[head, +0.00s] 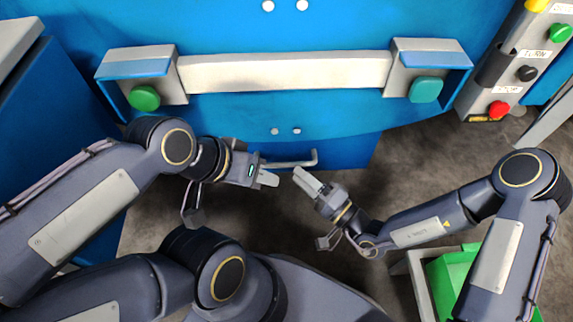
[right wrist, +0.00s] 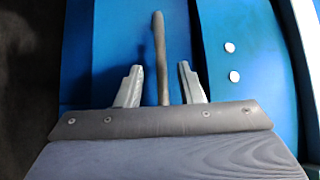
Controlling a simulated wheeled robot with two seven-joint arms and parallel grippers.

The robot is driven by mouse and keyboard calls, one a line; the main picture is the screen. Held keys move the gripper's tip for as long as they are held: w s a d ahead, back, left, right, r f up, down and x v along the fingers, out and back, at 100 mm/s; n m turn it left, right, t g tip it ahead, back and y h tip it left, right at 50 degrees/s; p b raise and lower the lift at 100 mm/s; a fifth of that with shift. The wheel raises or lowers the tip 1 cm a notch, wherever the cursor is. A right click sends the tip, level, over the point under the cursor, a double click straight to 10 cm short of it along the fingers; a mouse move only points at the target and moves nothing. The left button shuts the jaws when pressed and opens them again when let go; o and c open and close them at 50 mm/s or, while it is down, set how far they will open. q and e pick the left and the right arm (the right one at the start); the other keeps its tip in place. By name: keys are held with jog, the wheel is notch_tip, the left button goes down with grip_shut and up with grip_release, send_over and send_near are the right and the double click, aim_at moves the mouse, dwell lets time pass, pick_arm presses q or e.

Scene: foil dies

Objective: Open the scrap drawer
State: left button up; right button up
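The scrap drawer appears as a blue front (head: 345,152) low on the blue machine, with a grey bar handle (head: 290,163) on it. My right gripper (head: 300,174) is just below and right of the handle in the head view. In the right wrist view my right gripper (right wrist: 160,78) is open, and the handle (right wrist: 159,50) runs between its two separated fingers, with gaps on both sides. My left gripper (head: 275,180) is just below the handle's left part; its finger spacing is hard to make out. The drawer looks shut.
Above are a pale bar (head: 285,72) and two green buttons, left (head: 144,97) and right (head: 425,89). A control panel (head: 513,65) with a red button stands at upper right. A green bin (head: 452,275) is at lower right. Dark floor (head: 400,165) lies beside the drawer.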

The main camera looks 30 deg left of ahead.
aim_at(285, 163)
jog(key=b+x, duration=0.1)
jog(key=x, duration=0.5)
grip_shut()
